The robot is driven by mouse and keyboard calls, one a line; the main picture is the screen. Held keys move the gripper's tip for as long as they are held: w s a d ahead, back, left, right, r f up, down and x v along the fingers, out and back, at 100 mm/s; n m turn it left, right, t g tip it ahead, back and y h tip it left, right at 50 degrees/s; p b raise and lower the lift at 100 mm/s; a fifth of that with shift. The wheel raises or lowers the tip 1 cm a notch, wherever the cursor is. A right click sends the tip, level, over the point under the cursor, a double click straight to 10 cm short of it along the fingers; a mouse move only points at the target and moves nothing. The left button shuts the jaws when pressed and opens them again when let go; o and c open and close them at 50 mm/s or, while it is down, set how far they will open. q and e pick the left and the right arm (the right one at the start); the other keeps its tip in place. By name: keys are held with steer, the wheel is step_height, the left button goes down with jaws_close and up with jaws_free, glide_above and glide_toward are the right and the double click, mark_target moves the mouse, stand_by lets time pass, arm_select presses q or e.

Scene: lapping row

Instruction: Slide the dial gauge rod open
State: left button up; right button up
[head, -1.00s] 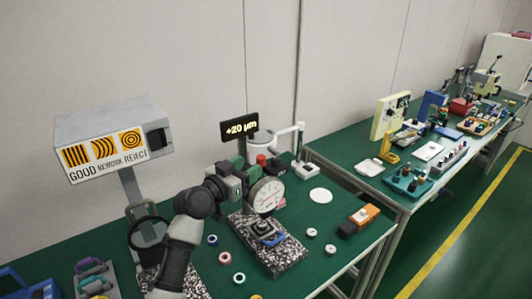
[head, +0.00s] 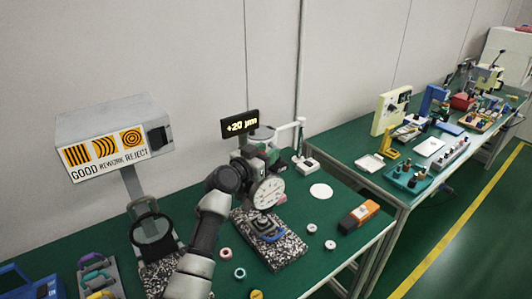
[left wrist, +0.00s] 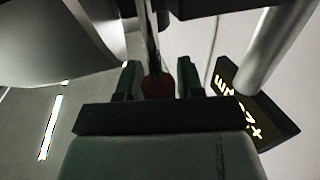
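The dial gauge (head: 267,192) has a round white face and stands over a speckled stone base (head: 285,255) on the green bench. My left gripper (head: 262,158) is up at the gauge's upper part, just behind its face. In the left wrist view, its two green fingers (left wrist: 160,80) are apart, one on each side of a red knob (left wrist: 158,86). A thin dark rod (left wrist: 151,45) runs up from the knob. Narrow gaps seem to show between knob and fingers. The knob is hidden in the head view. My right gripper is not in view.
A black "+20 µm" display (head: 240,124) stands close behind the left gripper; it also shows in the left wrist view (left wrist: 245,105). A sorting sign box (head: 110,140) and a magnifier ring (head: 152,228) stand left. An orange block (head: 359,216) and small rings lie around the base.

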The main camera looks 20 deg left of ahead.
arm_select(q)
jaws_close()
step_height(320, 180, up, 3)
steer(key=shift+r+p, duration=0.1)
steer(key=shift+p, duration=0.5)
steer(key=shift+o, duration=1.7)
jaws_free()
steer(key=shift+f, duration=0.2)
